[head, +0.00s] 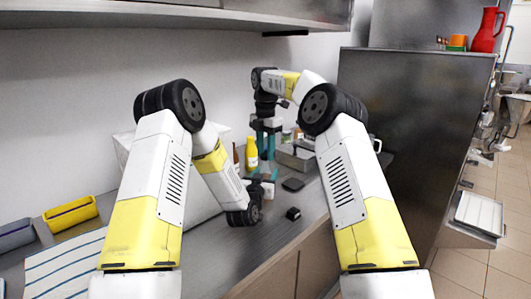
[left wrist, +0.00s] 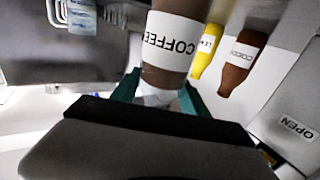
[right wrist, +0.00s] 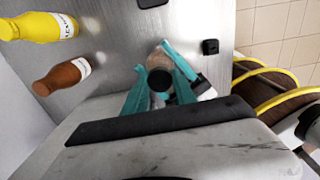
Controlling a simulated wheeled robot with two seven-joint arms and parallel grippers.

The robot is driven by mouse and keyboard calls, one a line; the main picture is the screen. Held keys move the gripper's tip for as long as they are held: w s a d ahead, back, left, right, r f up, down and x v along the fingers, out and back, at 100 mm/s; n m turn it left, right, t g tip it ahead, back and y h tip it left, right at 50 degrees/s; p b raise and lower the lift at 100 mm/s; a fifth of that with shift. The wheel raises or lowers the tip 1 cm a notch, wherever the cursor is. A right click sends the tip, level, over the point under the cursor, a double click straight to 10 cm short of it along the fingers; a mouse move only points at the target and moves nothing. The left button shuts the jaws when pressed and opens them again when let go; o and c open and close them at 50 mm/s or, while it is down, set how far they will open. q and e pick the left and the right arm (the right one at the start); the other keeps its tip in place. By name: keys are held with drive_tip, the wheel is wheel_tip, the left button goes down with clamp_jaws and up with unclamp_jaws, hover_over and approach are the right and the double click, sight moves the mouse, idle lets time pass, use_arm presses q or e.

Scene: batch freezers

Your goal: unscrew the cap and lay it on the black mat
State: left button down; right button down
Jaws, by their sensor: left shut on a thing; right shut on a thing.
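The bottle labelled COFFEE (left wrist: 172,42) has a brown body and a white label. In the left wrist view my left gripper (left wrist: 158,96) is shut on it near its narrow end, and that view is upside down. In the head view the left gripper (head: 264,175) is low over the counter. My right gripper (right wrist: 163,75) points down from above, its teal fingers shut on the dark round cap (right wrist: 159,81). Whether the cap still touches the bottle is hidden. The black mat (head: 293,184) lies flat on the counter, right of the bottle.
A small black block (head: 293,213) sits nearer the counter edge. A yellow bottle (head: 252,154) and a brown sauce bottle (right wrist: 62,80) stand behind the grippers. A metal pan (head: 296,158) is at the back right. Yellow and grey bins and a striped cloth (head: 62,270) lie left.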

sight(265, 154)
drive_tip(key=shift+r, duration=1.95)
use_arm(q)
drive_tip(key=shift+c, duration=2.4)
unclamp_jaws()
